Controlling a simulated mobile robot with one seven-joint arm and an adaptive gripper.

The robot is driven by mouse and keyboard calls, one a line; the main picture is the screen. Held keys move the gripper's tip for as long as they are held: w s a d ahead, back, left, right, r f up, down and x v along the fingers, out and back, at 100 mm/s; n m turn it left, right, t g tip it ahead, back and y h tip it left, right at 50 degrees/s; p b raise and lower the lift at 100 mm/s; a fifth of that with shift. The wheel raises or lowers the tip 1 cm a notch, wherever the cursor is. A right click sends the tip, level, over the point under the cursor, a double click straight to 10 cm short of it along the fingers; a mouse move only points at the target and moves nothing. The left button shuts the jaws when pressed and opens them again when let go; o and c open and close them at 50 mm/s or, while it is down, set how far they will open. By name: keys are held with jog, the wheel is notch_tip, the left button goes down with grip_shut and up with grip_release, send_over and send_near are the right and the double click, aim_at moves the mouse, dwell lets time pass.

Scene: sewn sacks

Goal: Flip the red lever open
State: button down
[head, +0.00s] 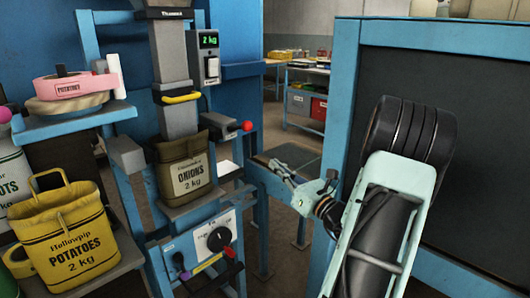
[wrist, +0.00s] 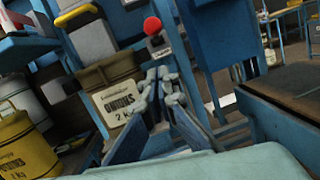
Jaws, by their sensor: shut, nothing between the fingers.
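The red lever shows as a red ball knob (head: 247,126) on a short arm at the right of the sack-filling stand, beside the spout. In the wrist view the red knob (wrist: 152,25) stands up above a small bracket with a white label, just beyond my fingertips. My gripper (head: 275,170) is shut and empty, to the right of and a little below the knob, apart from it. In the wrist view my gripper (wrist: 160,77) points toward the lever's bracket. An onions sack (head: 184,170) hangs below the spout, left of the lever.
A yellow handle (head: 181,97) crosses the spout. A control panel with a black dial (head: 219,239) and small coloured levers sits below the sack. A yellow potatoes sack (head: 66,233) stands at left. A blue-framed dark panel (head: 430,80) is at right, beside my arm.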

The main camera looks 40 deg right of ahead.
send_near(249, 130)
jog(key=w+f, duration=0.4)
jog(key=w+r, duration=0.1)
jog(key=r, duration=0.1)
jog(key=w+r, duration=0.1)
jog(key=w, duration=0.1)
jog(key=shift+d+r, duration=0.25)
jog(key=shift+r, duration=0.15)
jog(key=shift+r, duration=0.15)
jog(key=shift+r+g+p, duration=0.2)
jog(key=shift+g+p, duration=0.1)
jog(key=shift+p, duration=0.5)
jog(key=shift+w+r+g+p, duration=0.1)
jog(key=shift+r+g+p, duration=0.45)
jog(key=shift+p, duration=0.7)
